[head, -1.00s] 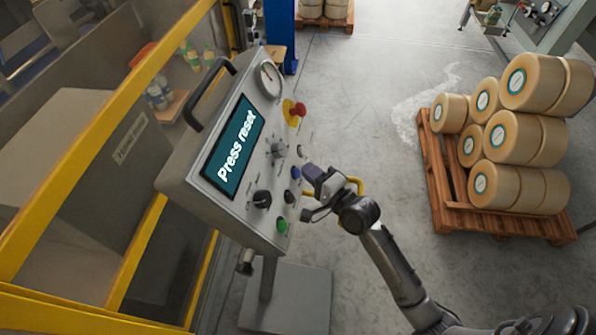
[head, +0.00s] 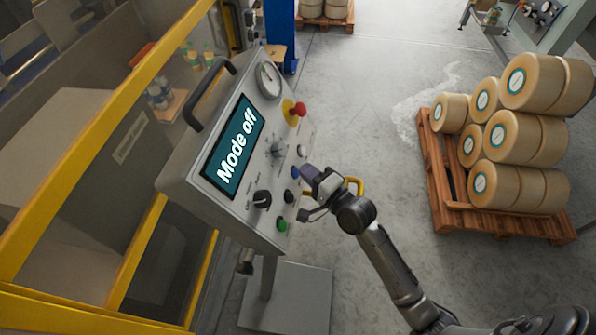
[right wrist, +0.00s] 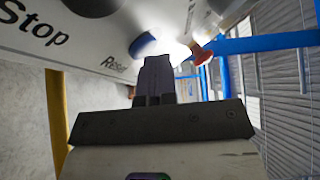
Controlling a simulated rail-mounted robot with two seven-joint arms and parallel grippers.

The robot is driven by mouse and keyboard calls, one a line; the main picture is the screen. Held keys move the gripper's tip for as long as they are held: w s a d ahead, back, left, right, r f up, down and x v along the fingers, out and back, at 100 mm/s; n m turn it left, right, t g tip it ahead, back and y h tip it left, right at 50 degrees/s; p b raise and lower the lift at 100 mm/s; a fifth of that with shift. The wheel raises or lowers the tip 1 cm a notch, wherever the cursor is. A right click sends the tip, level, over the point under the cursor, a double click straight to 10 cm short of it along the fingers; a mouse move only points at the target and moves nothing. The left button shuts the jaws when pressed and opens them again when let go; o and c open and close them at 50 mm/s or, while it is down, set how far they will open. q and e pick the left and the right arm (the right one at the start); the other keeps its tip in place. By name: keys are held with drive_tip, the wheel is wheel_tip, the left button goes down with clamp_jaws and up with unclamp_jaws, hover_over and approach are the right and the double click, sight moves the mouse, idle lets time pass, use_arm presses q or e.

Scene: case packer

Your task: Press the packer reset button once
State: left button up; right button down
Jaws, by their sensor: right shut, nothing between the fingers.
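The packer's control panel (head: 225,195) stands tilted at the left centre, and its screen (head: 234,146) reads "Mode off". The blue button (head: 295,172) sits near its right edge. In the right wrist view the blue button (right wrist: 144,44) has the label "Reset" beside it. My right gripper (head: 307,172) is shut and empty, its fingertips right at the blue button from the right. In the right wrist view my fingertips (right wrist: 158,62) are close to the blue button; I cannot tell if they touch it. My left gripper is not in view.
Close by on the panel are a white button (head: 301,151), a black button (head: 289,196), a green button (head: 282,225), a black knob (head: 262,199) and a red emergency stop (head: 299,109). A pallet (head: 441,190) of rolls stands at right. The floor between is clear.

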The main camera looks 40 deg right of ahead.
idle(0.3)
drive_tip(key=shift+s+d+r, duration=0.1)
drive_tip(key=shift+s+r, duration=0.05)
drive_tip(key=shift+s+d+r+p, duration=0.25)
drive_tip(key=shift+s+d+p, duration=0.1)
drive_tip(key=shift+p, duration=0.2)
